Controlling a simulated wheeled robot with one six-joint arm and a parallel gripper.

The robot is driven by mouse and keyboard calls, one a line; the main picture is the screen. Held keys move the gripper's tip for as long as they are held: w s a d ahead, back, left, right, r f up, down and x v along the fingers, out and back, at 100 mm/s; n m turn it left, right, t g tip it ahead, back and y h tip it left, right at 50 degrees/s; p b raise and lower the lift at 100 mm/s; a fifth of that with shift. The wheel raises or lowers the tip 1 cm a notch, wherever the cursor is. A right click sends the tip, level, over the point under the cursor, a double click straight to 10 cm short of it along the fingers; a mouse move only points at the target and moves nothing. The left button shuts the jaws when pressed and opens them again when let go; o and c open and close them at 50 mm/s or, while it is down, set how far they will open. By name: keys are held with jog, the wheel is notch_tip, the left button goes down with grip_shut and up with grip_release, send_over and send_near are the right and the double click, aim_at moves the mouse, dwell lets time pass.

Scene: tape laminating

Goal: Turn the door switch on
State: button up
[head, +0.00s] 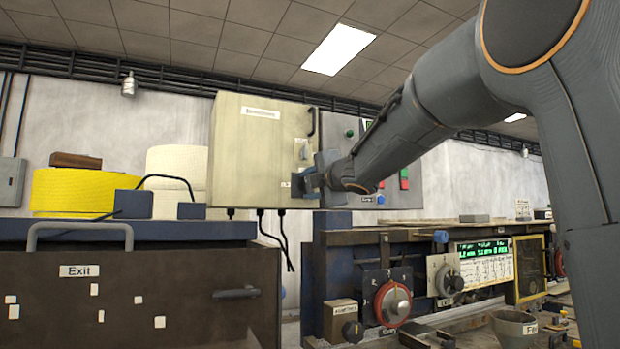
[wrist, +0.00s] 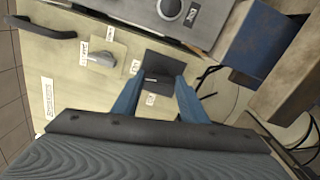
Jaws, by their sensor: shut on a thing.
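A beige control box (head: 240,150) hangs at the middle of the head view, and its panel fills much of the wrist view (wrist: 65,70). My gripper (head: 308,183) is at the lower part of its right side. In the wrist view, the blue fingers of my gripper (wrist: 160,82) are on either side of a dark switch on a black square plate (wrist: 158,62), shut on it. A grey knob (wrist: 103,58) on a pale plate sits beside it, untouched. The small labels are unreadable, so I cannot tell which one is named the door switch. The held switch is partly hidden.
A black handle (wrist: 42,27) is on the same panel. Cables (head: 283,240) hang under the box. A machine with a red-ringed dial (head: 393,303) stands below right.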

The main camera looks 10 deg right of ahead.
jog(key=shift+m+p, duration=0.65)
jog(key=shift+m, duration=0.35)
jog(key=o, duration=1)
jog(key=shift+o, duration=0.2)
jog(key=s+d+b, duration=0.1)
jog(key=s, duration=0.6)
jog(key=shift+s+d, duration=0.3)
jog(key=shift+d, duration=0.1)
